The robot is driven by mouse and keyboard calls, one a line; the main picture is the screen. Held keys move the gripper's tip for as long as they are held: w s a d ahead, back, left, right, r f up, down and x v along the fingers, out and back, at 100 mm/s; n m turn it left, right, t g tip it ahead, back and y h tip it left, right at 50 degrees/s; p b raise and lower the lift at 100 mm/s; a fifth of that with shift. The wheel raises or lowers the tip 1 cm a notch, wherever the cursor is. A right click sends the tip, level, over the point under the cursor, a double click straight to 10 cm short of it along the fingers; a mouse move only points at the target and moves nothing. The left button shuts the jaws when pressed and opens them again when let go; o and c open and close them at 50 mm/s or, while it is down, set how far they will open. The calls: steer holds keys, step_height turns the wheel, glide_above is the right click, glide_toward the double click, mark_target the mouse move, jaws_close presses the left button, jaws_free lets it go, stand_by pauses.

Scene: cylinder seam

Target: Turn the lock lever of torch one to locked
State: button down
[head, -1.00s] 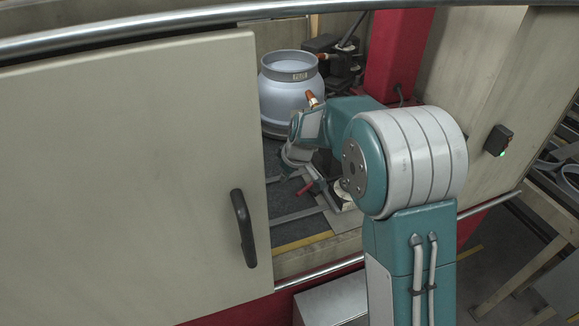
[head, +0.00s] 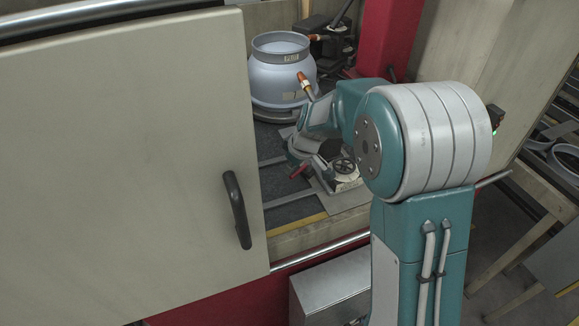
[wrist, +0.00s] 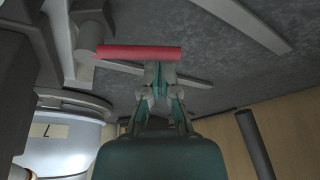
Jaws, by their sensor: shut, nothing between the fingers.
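A red lever (head: 299,170) sticks out from the torch fixture low in the cabinet opening. In the wrist view the red lever (wrist: 138,52) is a straight bar on a grey mount, lying across the picture. My gripper (wrist: 158,70) is shut and empty, its tips at the lever's right half; I cannot tell whether they touch it. In the head view my wrist hides most of the gripper. A copper-tipped torch nozzle (head: 305,84) points at the grey-blue cylinder (head: 283,77). A second copper tip (head: 316,37) shows behind. No lever marking is readable.
A large pale door (head: 120,165) with a black handle (head: 237,210) covers the left. A small handwheel (head: 345,166) sits right of the red lever. A red post (head: 384,40) stands behind my arm. A metal rail (head: 320,249) edges the front.

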steer(key=shift+s+d+n, duration=0.25)
steer(key=shift+s+n, duration=0.05)
steer(key=shift+n, duration=0.3)
steer(key=shift+s+d+n+g+y, duration=0.15)
steer(key=shift+s+d+n+g, duration=0.1)
steer(key=shift+n, duration=0.3)
steer(key=shift+s+d+n+g+y, duration=0.15)
steer(key=shift+d+n+g, duration=0.1)
steer(key=shift+n, duration=0.3)
steer(key=n, duration=0.1)
steer(key=s+d+n+g, duration=0.1)
steer(key=n, duration=0.1)
steer(key=shift+d+n, duration=0.25)
steer(key=shift+n, duration=0.05)
steer(key=n, duration=0.1)
steer(key=d+n+g, duration=0.1)
steer(key=n, duration=0.1)
steer(key=shift+s+d, duration=0.1)
steer(key=shift+d, duration=0.65)
